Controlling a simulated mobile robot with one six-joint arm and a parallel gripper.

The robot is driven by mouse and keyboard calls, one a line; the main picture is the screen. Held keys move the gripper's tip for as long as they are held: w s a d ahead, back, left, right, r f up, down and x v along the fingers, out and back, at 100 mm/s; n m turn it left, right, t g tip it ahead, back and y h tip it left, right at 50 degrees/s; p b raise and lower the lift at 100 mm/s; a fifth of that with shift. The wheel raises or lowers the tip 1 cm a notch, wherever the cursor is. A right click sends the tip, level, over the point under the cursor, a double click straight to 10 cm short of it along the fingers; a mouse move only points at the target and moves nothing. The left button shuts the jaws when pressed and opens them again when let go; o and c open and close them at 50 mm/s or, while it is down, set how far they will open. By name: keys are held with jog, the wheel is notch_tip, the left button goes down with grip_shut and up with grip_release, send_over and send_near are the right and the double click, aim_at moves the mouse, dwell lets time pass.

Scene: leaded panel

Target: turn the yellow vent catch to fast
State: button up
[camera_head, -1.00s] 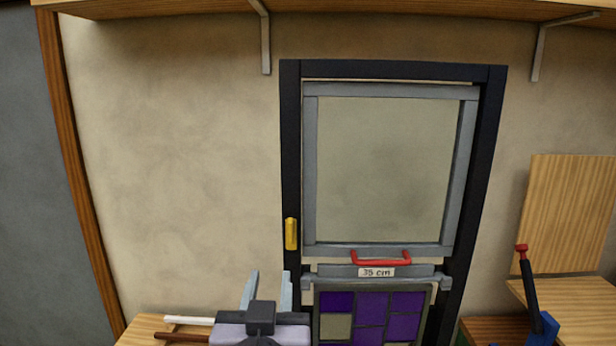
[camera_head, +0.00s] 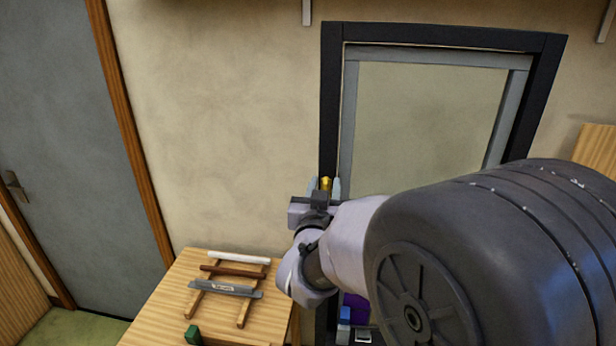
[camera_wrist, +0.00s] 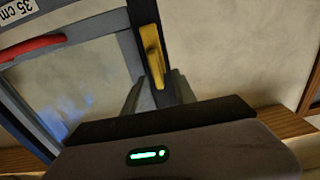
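The yellow vent catch (camera_wrist: 152,52) is on the dark left upright of the window frame. In the wrist view it lies lengthwise along that upright. In the head view only its top (camera_head: 326,183) shows, between my fingertips. My gripper (camera_head: 325,187) is at the catch, with one finger on each side of it. In the wrist view the fingers (camera_wrist: 158,80) stand apart with the near end of the catch between them, and I see narrow gaps beside it. Whether either finger touches the catch is hard to tell. The grey vent sash (camera_head: 346,130) sits within the dark frame (camera_head: 329,100).
A wooden table (camera_head: 165,310) at lower left holds a rack with white, brown and grey bars (camera_head: 225,290) and a green block (camera_head: 193,335). My arm hides the window's lower right.

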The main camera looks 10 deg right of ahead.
jog(key=shift+s, duration=0.1)
jog(key=shift+c, duration=0.2)
grip_shut()
jog(key=n, duration=0.3)
jog(key=a+n+b, duration=0.1)
jog(key=n, duration=0.2)
jog(key=shift+w+f+n, duration=0.15)
jog(key=shift+w+n, duration=0.05)
jog(key=shift+n, duration=0.1)
jog(key=n, duration=0.3)
jog(key=f+n+p, duration=0.1)
jog(key=n, duration=0.3)
jog(key=a+n, duration=0.1)
jog(key=n, duration=0.3)
jog(key=shift+w+f, duration=0.15)
jog(key=shift+f, duration=0.1)
jog(key=shift+n, duration=0.3)
